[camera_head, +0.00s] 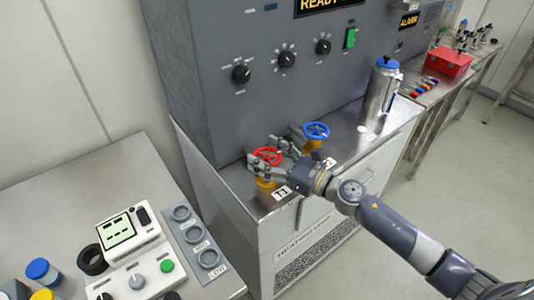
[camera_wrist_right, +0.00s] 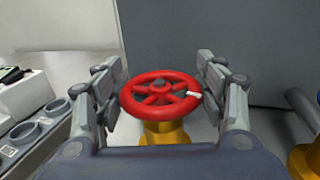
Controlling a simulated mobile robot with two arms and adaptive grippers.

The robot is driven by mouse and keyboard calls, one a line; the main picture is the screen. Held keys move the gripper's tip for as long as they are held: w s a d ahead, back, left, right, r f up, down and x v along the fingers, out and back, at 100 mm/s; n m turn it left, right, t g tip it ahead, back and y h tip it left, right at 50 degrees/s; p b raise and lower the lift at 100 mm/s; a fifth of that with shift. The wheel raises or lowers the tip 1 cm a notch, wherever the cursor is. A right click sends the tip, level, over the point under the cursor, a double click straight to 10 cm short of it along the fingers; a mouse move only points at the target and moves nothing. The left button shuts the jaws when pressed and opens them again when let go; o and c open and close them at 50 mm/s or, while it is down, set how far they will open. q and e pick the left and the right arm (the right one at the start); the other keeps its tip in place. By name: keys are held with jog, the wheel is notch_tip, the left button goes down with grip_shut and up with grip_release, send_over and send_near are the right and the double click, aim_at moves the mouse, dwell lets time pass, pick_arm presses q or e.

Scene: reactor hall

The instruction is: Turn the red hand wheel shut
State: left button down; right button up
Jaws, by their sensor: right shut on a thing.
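The red hand wheel (camera_head: 267,155) sits on a yellow valve body on the metal bench in front of the grey panel. My right gripper (camera_head: 268,162) is at the wheel, with its fingers on both sides of the rim. In the right wrist view the red wheel (camera_wrist_right: 160,95) lies between the two fingers, and a small white mark shows on its right rim. The gripper is shut on the wheel. The yellow valve body (camera_wrist_right: 165,132) shows below it. My left gripper is not in view.
A blue hand wheel (camera_head: 316,131) stands close to the right of the red one. A metal flask (camera_head: 380,95) with a blue lid is farther right. A red box (camera_head: 448,62) sits on a far table. A white device (camera_head: 130,240) is at the lower left.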

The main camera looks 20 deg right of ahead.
jog(key=shift+r+m+t+h+p, duration=0.3)
jog(key=shift+m+h+p, duration=0.15)
jog(key=shift+p, duration=0.2)
jog(key=m+t+h+p, duration=0.2)
jog(key=m+h+p, duration=0.1)
jog(key=h+p, duration=0.1)
jog(key=shift+a+h, duration=0.1)
jog(key=shift+h, duration=0.25)
jog(key=m+h+p, duration=0.1)
jog(key=m+h, duration=0.2)
jog(key=h, duration=0.1)
jog(key=shift+f+t, duration=0.15)
jog(key=shift+t, duration=0.25)
jog(key=m+h, duration=0.1)
jog(key=h, duration=0.1)
jog(key=shift+f+m+h, duration=0.1)
jog(key=shift+m+h, duration=0.25)
jog(key=shift+h, duration=0.05)
jog(key=m+h, duration=0.1)
jog(key=h, duration=0.1)
jog(key=shift+m+g+h, duration=0.3)
jog(key=shift+h, duration=0.1)
jog(key=shift+m+g+h+b, duration=0.65)
jog(key=shift+m+g+h, duration=0.45)
jog(key=shift+m+h, duration=1)
jog(key=shift+n+h, duration=0.3)
jog(key=shift+h, duration=0.2)
